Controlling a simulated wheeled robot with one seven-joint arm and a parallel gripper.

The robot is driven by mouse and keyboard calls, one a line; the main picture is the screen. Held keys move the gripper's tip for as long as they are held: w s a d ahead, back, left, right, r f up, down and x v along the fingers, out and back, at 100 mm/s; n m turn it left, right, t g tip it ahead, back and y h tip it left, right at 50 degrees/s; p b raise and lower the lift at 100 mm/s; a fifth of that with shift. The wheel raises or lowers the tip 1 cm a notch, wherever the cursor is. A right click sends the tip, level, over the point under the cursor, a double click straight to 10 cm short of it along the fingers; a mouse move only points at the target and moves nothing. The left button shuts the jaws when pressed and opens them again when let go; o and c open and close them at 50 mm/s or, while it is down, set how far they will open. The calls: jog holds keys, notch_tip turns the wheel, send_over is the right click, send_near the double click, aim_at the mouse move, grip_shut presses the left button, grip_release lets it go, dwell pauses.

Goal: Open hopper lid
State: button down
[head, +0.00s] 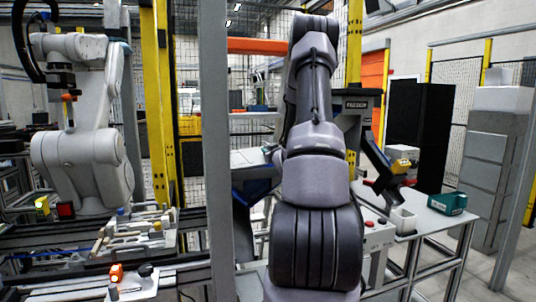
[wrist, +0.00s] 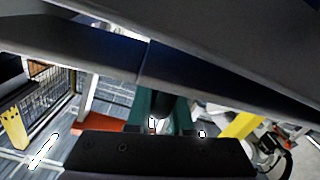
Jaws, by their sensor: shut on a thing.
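The hopper (head: 357,118) shows in part behind my arm in the head view, as a dark grey body with a label plate. In the wrist view a dark grey panel, seemingly the hopper lid (wrist: 215,28), crosses the top of the picture at a slant, very close. My gripper (wrist: 175,128) shows at the bottom of the wrist view, shut on part of the lid; the contact itself is not clear. In the head view my arm hides the gripper.
A table at the right holds a teal box (head: 446,203) and a white cup (head: 403,219). A control box (head: 378,236) with buttons stands beside my arm. A grey post (head: 217,150) rises close at the left. A white robot arm (head: 85,150) stands farther left.

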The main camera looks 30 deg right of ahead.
jog(key=w+a+r+n, duration=0.3)
jog(key=a+r+n, duration=0.7)
jog(key=a+r, duration=0.3)
jog(key=shift+w+r, duration=0.25)
jog(key=shift+r, duration=0.2)
jog(key=shift+a, duration=0.15)
jog(key=c, duration=0.8)
grip_release()
jog(key=shift+f, duration=0.1)
jog(key=shift+c, duration=0.2)
jog(key=shift+s, duration=0.1)
jog(key=v, duration=1)
jog(key=shift+s, duration=0.3)
